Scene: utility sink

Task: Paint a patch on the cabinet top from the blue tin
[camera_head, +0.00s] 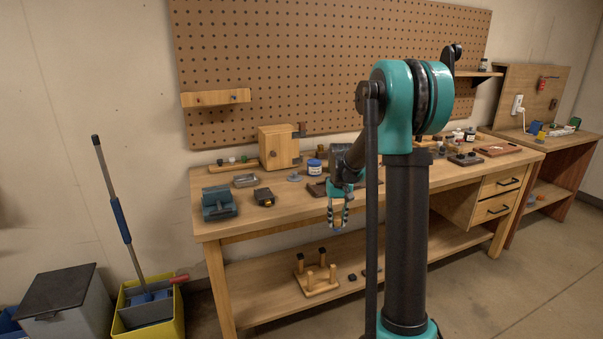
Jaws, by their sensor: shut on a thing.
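A small wooden cabinet (277,147) with a dark round knob stands at the back left of the workbench, against the pegboard. Its top is plain wood, and I see no clear painted patch on it. A blue tin (314,167) with a pale top stands on the bench just right of the cabinet. My gripper (339,224) points down at the bench's front edge, right of the tin and nearer me. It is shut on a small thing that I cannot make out. I cannot make out a brush.
A teal and dark device (218,203), a black and yellow box (264,197) and a metal tray (245,180) sit on the left of the workbench (290,210). A peg stand (317,280) is on the lower shelf. My arm hides the bench's middle.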

